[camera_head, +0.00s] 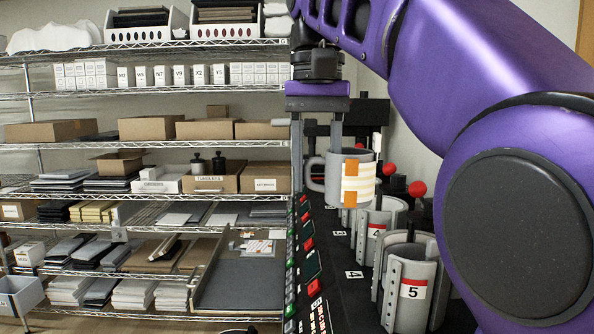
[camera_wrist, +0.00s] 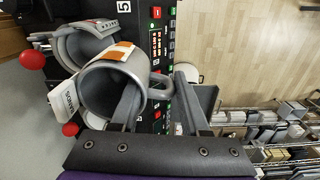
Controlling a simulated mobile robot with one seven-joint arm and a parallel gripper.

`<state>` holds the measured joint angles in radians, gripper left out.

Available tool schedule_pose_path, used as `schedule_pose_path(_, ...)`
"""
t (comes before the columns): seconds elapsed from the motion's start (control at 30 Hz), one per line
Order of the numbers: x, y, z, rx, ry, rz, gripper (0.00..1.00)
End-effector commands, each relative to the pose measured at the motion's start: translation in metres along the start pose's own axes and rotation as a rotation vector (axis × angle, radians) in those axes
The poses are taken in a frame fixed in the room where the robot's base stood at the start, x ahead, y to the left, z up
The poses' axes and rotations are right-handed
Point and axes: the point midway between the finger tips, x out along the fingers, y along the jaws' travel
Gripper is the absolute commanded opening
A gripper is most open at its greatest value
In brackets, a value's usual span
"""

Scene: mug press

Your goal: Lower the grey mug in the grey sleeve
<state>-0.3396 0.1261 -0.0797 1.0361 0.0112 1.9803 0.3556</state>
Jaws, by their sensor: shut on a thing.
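The grey mug (camera_head: 332,172), with orange patches and a pale striped wrap, hangs upright above the row of presses. My gripper (camera_head: 318,158) is shut on it at the handle side, one finger inside the mouth and one outside. In the wrist view, the mug (camera_wrist: 98,98) shows its open mouth, with my gripper (camera_wrist: 157,84) at its handle. Grey split sleeves stand below: one labelled 5 (camera_head: 394,285) nearest and one labelled 4 (camera_head: 366,240) behind it. The mug is apart from both in the head view. Part of a grey sleeve (camera_wrist: 68,50) shows beside the mug in the wrist view.
A black bench with button panels (camera_head: 306,243) runs along the sleeves. Red knobs (camera_head: 417,188) rise beside them. A wire shelf (camera_head: 150,144) with boxes and trays stands to the left. My purple arm covers the right of the head view.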

Motion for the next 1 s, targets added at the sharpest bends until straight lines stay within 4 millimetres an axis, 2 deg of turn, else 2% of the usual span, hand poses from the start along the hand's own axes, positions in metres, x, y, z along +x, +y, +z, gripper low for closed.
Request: schedule_pose_path(1.0,-0.001,0.082,-0.007,0.001,0.001,0.000,0.00)
